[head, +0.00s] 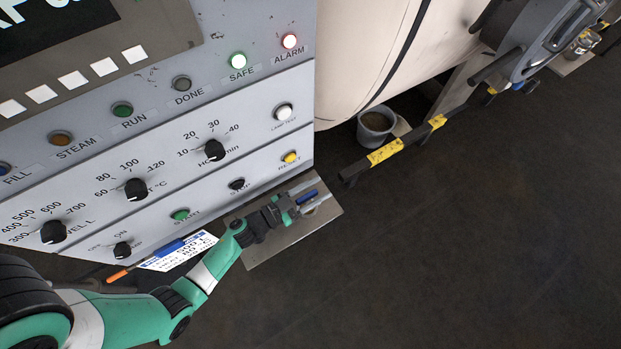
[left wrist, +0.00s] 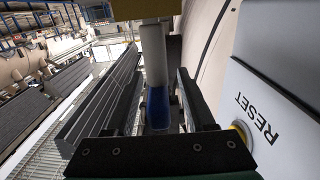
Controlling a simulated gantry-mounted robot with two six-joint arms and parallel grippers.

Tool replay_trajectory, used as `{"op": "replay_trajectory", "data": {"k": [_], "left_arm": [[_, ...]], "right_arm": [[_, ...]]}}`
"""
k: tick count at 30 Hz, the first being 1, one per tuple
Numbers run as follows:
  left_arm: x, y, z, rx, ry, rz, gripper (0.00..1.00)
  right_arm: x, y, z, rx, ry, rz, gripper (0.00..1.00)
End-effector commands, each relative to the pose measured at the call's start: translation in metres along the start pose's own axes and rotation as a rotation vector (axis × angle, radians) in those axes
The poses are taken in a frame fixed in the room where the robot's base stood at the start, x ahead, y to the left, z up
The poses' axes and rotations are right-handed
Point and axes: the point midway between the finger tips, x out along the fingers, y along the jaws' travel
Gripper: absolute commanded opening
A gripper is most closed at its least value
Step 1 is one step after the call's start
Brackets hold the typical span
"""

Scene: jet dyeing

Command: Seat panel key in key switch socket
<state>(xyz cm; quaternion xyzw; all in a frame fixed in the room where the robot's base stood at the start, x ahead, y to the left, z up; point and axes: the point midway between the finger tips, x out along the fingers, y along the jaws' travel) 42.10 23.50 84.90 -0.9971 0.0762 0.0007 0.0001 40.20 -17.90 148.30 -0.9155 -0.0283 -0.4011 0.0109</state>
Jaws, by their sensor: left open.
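My left gripper (head: 309,196) reaches over a small metal shelf (head: 275,240) below the right end of the control panel. Its jaws are open around a blue object (head: 308,197), likely the panel key. In the left wrist view the blue part (left wrist: 157,105) sits between the two dark fingers, with a pale cylinder (left wrist: 153,50) in line above it. I cannot tell whether a finger touches it. A black switch (head: 122,250) marked OFF and ON is at the panel's lower left; I cannot tell whether it is the key switch socket. My right gripper is not in view.
The panel (head: 160,150) carries knobs, lamps and a yellow RESET button (head: 290,157) close above the gripper. A printed card (head: 180,252) and an orange-tipped tool (head: 118,275) lie below it. A yellow-black rail (head: 385,152) and a bucket (head: 374,122) stand right. Floor is clear lower right.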

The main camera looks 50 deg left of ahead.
Motion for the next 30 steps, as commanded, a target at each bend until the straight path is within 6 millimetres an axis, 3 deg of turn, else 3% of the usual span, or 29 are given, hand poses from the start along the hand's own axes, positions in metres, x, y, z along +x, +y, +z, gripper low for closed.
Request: {"op": "replay_trajectory", "data": {"k": [5, 14, 22, 30], "left_arm": [[0.000, 0.000, -0.036, 0.001, 0.001, 0.000, 0.55], [-0.043, 0.034, -0.102, -0.001, -0.001, 0.002, 0.55], [-0.096, 0.075, -0.118, -0.002, -0.002, 0.006, 0.55], [-0.111, 0.087, -0.127, -0.001, 0.000, 0.002, 0.55]], "right_arm": [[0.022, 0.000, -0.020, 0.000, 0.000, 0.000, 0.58], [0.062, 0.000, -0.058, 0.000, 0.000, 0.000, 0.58], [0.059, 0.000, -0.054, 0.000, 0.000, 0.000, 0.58], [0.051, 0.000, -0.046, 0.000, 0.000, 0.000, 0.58]]}}
